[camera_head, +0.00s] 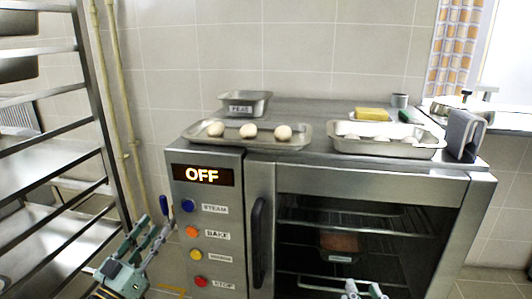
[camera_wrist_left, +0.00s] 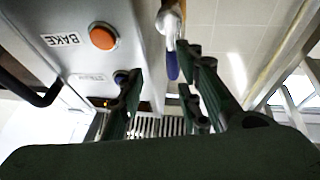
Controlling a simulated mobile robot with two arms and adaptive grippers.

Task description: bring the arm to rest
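My left gripper (camera_head: 158,228) is beside the oven's left front edge, left of the button panel. It also shows in the left wrist view (camera_wrist_left: 160,75), with its green fingers apart and nothing held between them. A hanging tool with a blue end (camera_wrist_left: 172,60) shows beyond the fingertips; its blue part is also in the head view (camera_head: 163,205). My right gripper (camera_head: 364,289) shows only its fingertips at the bottom edge, in front of the oven door. They are apart, with nothing seen between them.
The oven (camera_head: 260,167) reads OFF, above several coloured buttons. On top are a tray with three pale balls (camera_head: 293,145), a second tray (camera_head: 390,150), a labelled pan (camera_head: 258,108) and a grey upright item (camera_head: 464,135). A metal rack (camera_head: 98,90) stands left.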

